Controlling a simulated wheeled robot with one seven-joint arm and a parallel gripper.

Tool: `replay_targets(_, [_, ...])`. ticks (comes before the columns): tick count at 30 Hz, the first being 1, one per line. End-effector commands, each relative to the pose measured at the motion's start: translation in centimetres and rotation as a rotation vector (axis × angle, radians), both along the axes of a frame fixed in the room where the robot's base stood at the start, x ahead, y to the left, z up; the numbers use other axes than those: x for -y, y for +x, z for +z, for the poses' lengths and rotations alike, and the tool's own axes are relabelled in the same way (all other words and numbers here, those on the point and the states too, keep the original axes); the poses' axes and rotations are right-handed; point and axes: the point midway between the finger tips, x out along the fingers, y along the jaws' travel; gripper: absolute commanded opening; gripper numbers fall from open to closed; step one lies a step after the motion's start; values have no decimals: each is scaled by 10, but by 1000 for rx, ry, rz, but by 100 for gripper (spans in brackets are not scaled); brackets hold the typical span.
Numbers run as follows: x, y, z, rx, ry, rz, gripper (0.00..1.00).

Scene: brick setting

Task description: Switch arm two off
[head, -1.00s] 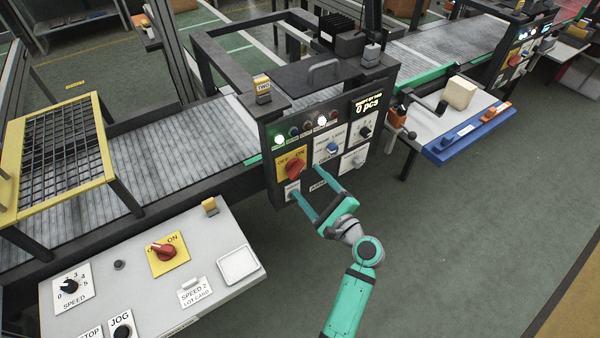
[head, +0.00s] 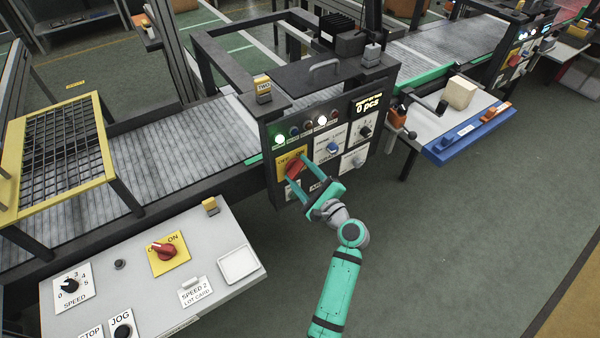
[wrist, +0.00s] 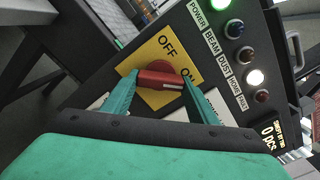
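The upright dark control panel (head: 377,110) has a yellow tag reading TWO (head: 262,82) on top. Its red rotary switch (wrist: 160,76) sits on a yellow plate (wrist: 147,99) marked OFF and ON. The handle lies with one end toward ON. My gripper (wrist: 159,78) is open, with its teal fingers on either side of the switch, close to the two ends of the handle. I cannot tell whether they touch it. In the head view my gripper (head: 296,168) reaches the panel from the lower right and partly hides the switch (head: 296,167).
The green POWER lamp (head: 280,140) and a white lamp (head: 322,121) are lit. A blue knob (head: 332,148) and a black dial (head: 365,132) are close by on the panel. Another red switch (head: 164,252) is on the grey desk at lower left. Floor right of my arm is clear.

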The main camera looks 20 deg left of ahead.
Motion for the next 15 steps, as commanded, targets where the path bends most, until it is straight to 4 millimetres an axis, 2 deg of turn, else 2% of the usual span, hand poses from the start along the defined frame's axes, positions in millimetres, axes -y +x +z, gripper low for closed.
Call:
replay_targets(8, [2, -1, -3, 13, -16, 0, 31])
replay_targets(15, [2, -1, -3, 104, -88, 0, 31])
